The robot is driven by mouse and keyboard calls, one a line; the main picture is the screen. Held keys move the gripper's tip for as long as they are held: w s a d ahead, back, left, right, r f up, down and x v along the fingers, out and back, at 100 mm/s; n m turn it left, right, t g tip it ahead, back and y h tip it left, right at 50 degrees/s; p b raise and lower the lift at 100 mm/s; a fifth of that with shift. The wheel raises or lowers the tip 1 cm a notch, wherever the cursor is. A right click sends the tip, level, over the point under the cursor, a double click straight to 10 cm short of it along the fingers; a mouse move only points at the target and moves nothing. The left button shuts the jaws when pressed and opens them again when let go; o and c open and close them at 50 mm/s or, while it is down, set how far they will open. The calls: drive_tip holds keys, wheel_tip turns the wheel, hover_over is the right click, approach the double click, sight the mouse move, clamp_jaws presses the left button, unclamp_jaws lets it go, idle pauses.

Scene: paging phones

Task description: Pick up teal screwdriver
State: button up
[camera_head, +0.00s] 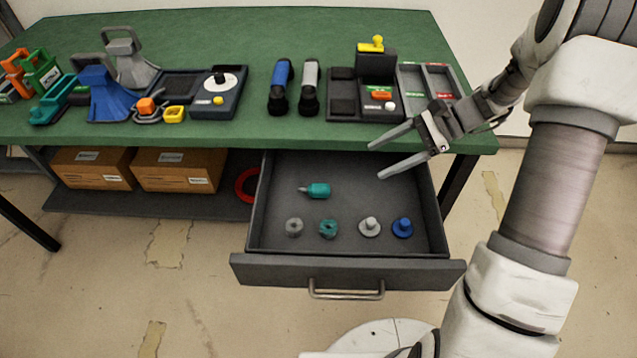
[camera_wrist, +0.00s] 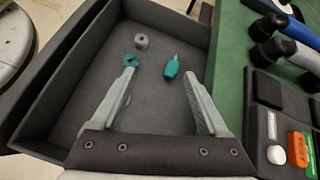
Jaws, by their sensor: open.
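The teal screwdriver (camera_head: 318,190) lies in the open drawer (camera_head: 347,272), toward its back left, with its short grey tip pointing left. In the wrist view the teal screwdriver (camera_wrist: 172,68) shows beyond and between my fingertips, nearer the right finger, with its tip pointing away. My gripper (camera_head: 374,160) is open and empty. It is above the right back part of the drawer, to the right of the screwdriver and apart from it. The wrist view shows both fingers of my gripper (camera_wrist: 161,75) spread wide.
In the drawer's front are a grey ring part (camera_head: 294,227), a teal ring part (camera_head: 328,229), a grey knob (camera_head: 370,227) and a blue knob (camera_head: 402,227). The green tabletop (camera_head: 300,130) overhangs the drawer's back. Cardboard boxes (camera_head: 180,170) sit on the lower shelf.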

drive_tip(key=w+f+m+y, duration=0.1)
drive_tip(key=f, duration=0.2)
drive_tip(key=w+d+f+m+t+b, duration=0.1)
drive_tip(key=f, duration=0.2)
drive_tip(key=w+d+f+m+y+b, duration=0.1)
drive_tip(key=f, duration=0.2)
drive_tip(key=shift+f+m+y, duration=0.2)
drive_tip(key=shift+m+y, duration=0.1)
drive_tip(key=b, duration=0.3)
approach(322, 187)
drive_tip(key=x, duration=0.4)
drive_tip(key=shift+s+a+f, duration=0.15)
drive_tip(key=shift+s+f, duration=0.2)
drive_tip(key=shift+w+r+b+x, duration=0.15)
drive_tip(key=shift+b+x, duration=0.25)
drive_tip(key=shift+x, duration=0.7)
drive_tip(key=shift+w+b+x, duration=0.1)
drive_tip(key=shift+b+x, duration=0.3)
drive_tip(key=shift+x, duration=0.7)
drive_tip(key=shift+w+r+b+x, duration=0.15)
drive_tip(key=shift+b+x, duration=0.25)
drive_tip(key=shift+x, duration=0.65)
clamp_jaws()
